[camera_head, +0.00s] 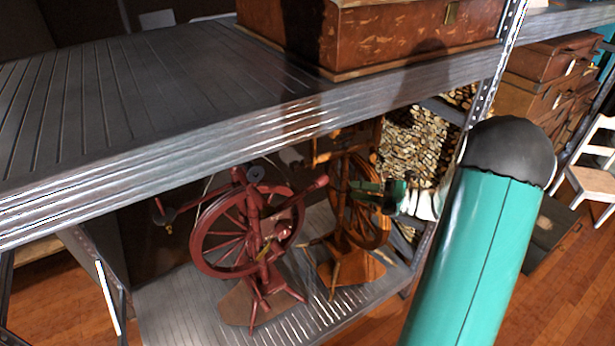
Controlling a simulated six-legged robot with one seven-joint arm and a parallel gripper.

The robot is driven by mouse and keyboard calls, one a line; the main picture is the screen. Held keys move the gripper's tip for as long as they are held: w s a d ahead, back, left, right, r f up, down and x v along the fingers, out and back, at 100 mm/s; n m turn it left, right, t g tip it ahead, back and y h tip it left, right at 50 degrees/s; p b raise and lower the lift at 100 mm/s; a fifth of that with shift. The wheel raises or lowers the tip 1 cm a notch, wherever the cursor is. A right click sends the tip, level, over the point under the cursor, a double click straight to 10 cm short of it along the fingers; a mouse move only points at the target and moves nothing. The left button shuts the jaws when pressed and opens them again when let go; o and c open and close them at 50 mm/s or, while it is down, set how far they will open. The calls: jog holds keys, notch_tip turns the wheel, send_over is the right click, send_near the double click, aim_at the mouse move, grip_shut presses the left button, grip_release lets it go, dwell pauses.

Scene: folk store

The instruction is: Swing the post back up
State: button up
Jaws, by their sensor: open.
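Two wooden spinning wheels stand on the lower metal shelf. The dark red one (204,238) is at the left, with upright posts at its top and a thin arm reaching left. The orange-brown one (372,232) is at the right, with posts and a crossbar near its top under the upper shelf. I cannot tell which part is the post. My gripper (358,187), dark green and small in view, is open in front of the orange-brown wheel's upper part. Its fingertips overlap the wheel in the picture; contact cannot be told. It hides some of that wheel.
The upper metal shelf (120,90) spans above the wheels, with a worn brown chest (400,35) on it. A perforated shelf upright (497,75) stands at the right. Stacked brown cases (545,85) and a white chair (592,175) stand beyond. My teal arm link blocks the right foreground.

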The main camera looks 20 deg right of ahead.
jog(key=w+a+m, duration=0.1)
jog(key=w+a, duration=0.8)
jog(key=shift+f+t, duration=0.15)
jog(key=shift+t, duration=0.25)
jog(key=shift+w+a, duration=0.1)
jog(key=shift+c, duration=0.3)
grip_shut()
